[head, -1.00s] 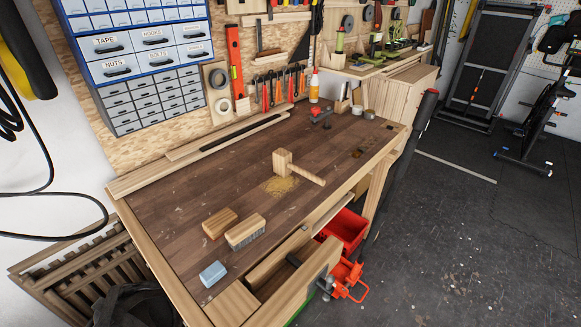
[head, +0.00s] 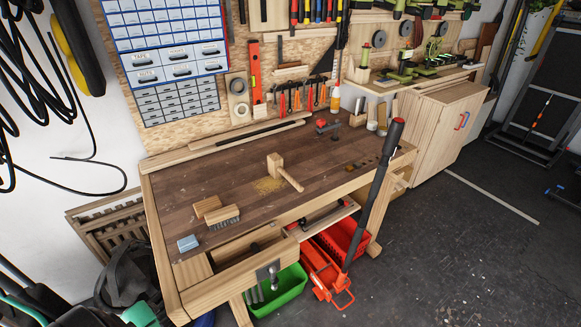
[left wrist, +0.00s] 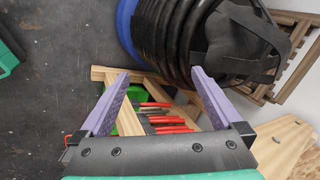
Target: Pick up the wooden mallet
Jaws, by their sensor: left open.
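The wooden mallet (head: 276,166) lies on the dark top of the workbench (head: 180,178) in the head view. Its blocky head stands toward the back and its handle points toward the front right. A patch of sawdust lies beside it. My left gripper (left wrist: 160,73) shows in the left wrist view, with its two purple fingers wide apart and nothing between them. It faces the floor side of the bench, and the mallet is not in that view. My right gripper is in neither view.
A drawer (head: 240,275) stands open at the front. A red tool with a long dark handle (head: 372,195) rises at the front right. A black bag (head: 133,275) sits at left.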

